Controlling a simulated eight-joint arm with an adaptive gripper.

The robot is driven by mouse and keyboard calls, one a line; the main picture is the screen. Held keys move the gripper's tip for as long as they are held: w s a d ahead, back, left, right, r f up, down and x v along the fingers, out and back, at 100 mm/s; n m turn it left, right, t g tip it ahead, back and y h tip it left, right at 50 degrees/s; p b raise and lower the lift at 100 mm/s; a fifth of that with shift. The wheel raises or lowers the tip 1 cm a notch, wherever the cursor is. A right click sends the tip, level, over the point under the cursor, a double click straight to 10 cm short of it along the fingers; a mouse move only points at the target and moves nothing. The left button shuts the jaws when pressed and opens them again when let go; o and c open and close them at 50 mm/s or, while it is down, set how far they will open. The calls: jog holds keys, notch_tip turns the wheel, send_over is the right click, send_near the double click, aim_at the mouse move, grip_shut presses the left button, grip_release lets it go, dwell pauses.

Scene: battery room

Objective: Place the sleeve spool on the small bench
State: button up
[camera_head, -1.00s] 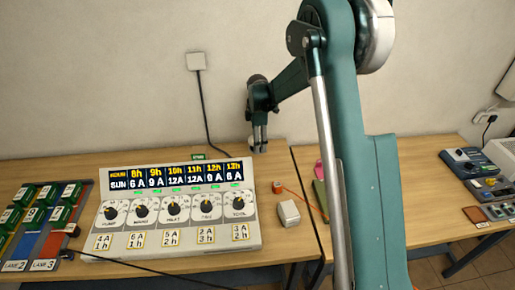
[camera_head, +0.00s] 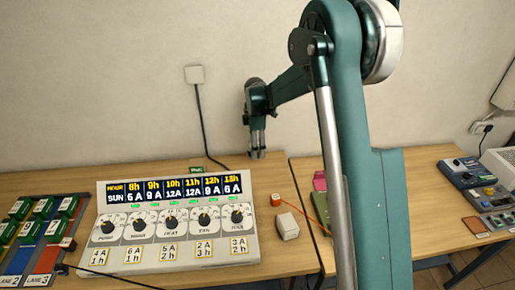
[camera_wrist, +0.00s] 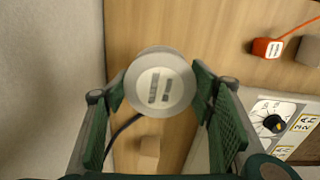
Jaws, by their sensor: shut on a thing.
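The sleeve spool (camera_wrist: 158,62) is a round, pale grey piece with a white centre and two dark bars, seen end-on in the wrist view. My gripper (camera_wrist: 159,90) has a green finger on each side of it and is shut on it. In the head view my gripper (camera_head: 257,153) points down at the back edge of the main bench, near the wall. The spool is too small to make out there. The bench at right (camera_head: 306,174) stands beside the main bench, partly hidden by my arm. I cannot tell for sure that it is the small bench.
A large panel with knobs (camera_head: 175,254) fills the main bench's front. An orange piece with a cable (camera_head: 276,199) and a pale box (camera_head: 288,226) stand right of it. Pink (camera_head: 319,181) and green things lie on the right bench. A black cable (camera_head: 206,125) hangs down the wall.

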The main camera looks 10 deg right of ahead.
dwell(0.3)
jog(key=s+d+f+m+b, duration=0.2)
jog(key=d+m, duration=0.7)
jog(key=d, duration=3.3)
jog(key=s+d+f+m, duration=0.1)
jog(key=s+d, duration=0.5)
jog(key=d, duration=0.6)
jog(key=s+d+f+m+b, duration=0.1)
jog(key=s+d+m, duration=0.3)
jog(key=d, duration=0.9)
jog(key=s+d+f+m, duration=0.1)
jog(key=s+d+m, duration=0.2)
jog(key=s+d, duration=0.7)
jog(key=d, duration=0.3)
jog(key=shift+f+b, duration=0.35)
jog(key=shift+b, duration=0.05)
jog(key=shift+f, duration=0.15)
jog(key=shift+f+b, duration=0.3)
jog(key=shift+f, duration=2.7)
